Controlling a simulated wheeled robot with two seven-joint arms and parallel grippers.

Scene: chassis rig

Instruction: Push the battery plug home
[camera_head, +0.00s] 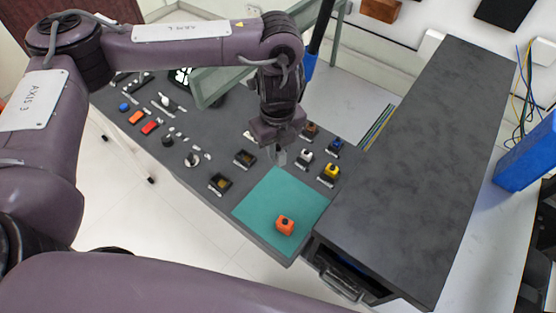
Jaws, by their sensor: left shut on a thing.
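My left gripper (278,153) comes down from the upper middle over the dark panel (205,175), just above the back edge of the green mat (262,200). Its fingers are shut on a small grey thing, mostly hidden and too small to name. I cannot tell which part is the battery plug. My right gripper is not in view.
Yellow (331,171), blue (335,146), white (304,156) and brown (311,130) blocks stand right of the gripper. Black-framed pieces (220,183) (245,157) lie to its left. A large dark cabinet top (415,150) rises at the right. Most of the mat is clear.

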